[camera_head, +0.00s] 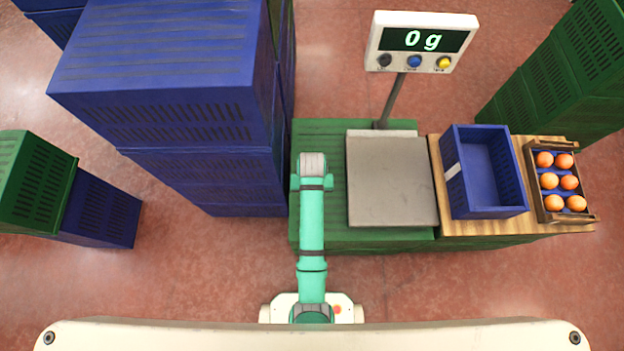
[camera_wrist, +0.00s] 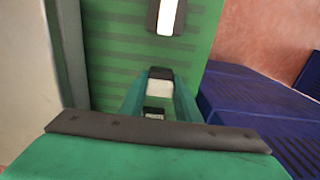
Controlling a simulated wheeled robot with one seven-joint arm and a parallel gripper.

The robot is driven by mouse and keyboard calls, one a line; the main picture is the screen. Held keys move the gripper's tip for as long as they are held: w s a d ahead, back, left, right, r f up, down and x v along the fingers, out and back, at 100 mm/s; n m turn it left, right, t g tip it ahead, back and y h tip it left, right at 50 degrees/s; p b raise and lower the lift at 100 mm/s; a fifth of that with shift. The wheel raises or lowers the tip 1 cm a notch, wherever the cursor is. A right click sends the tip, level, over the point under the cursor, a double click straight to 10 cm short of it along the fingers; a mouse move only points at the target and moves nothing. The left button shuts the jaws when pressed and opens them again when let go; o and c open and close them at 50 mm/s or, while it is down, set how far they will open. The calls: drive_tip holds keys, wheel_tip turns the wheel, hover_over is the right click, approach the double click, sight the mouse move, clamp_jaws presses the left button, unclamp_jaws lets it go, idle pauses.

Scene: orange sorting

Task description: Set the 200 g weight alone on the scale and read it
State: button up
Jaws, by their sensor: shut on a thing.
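The scale (camera_head: 390,182) has a bare grey plate, and its display (camera_head: 421,40) reads 0 g. My gripper hangs under my arm at the left of the scale plate, over a green crate (camera_head: 335,145), and is hidden from the head view. In the wrist view my gripper (camera_wrist: 157,99) is shut on a small pale block with a dark edge, seemingly the 200 g weight (camera_wrist: 160,88). Its marking cannot be read, and the hand hides part of it. The scale plate shows at the left edge of the wrist view (camera_wrist: 35,60).
A blue bin (camera_head: 457,190) and a wooden crate of oranges (camera_head: 537,190) stand on a wooden board right of the scale. Tall blue crates (camera_head: 175,80) rise close to the left of my arm. The display post (camera_head: 390,100) stands behind the plate.

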drive_tip(key=shift+s+f, duration=0.1)
drive_tip(key=shift+f, duration=1.05)
drive_tip(key=o, duration=0.8)
drive_tip(key=shift+f, duration=0.1)
drive_tip(key=shift+c, duration=0.2)
drive_tip(key=o, duration=0.4)
